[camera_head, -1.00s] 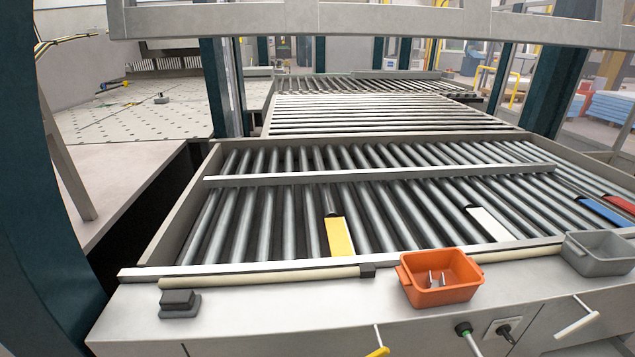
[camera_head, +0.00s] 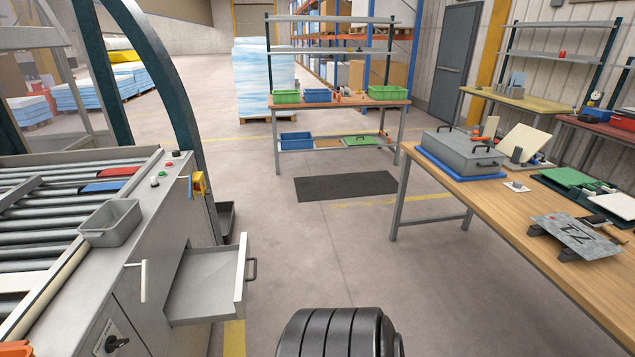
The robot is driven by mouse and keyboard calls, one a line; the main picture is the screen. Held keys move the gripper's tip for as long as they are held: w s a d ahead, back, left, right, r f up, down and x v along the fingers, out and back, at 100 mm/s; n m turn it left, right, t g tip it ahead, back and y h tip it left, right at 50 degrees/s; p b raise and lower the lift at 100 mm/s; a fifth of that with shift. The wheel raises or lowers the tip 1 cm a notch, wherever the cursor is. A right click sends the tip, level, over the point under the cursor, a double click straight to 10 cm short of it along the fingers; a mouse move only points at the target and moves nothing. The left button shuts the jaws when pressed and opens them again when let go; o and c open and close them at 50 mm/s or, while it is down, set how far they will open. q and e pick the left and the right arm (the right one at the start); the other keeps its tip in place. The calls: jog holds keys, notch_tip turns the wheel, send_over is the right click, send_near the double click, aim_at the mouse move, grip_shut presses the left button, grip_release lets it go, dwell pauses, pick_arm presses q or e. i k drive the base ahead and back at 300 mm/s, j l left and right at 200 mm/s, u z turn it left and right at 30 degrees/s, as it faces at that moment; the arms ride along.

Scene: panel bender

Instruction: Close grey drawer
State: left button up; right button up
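The grey drawer (camera_head: 208,283) sticks out, pulled open, from the side of the grey machine cabinet at the lower left. It looks empty inside. Its dark handle (camera_head: 249,268) is on its outer right-hand face. No gripper shows in the head view. A dark ribbed part (camera_head: 335,335), which looks like part of my own arm, stands at the bottom middle, to the right of the drawer and apart from it.
A grey bin (camera_head: 111,224) sits on the cabinet edge beside the rollers. A white handle (camera_head: 143,281) projects left of the drawer. A wooden workbench (camera_head: 480,215) with a grey case stands at the right. Clear floor lies between bench and drawer.

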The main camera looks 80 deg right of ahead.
aim_at(209, 284)
jog(key=k+l+z, duration=0.1)
jog(key=z, duration=1.7)
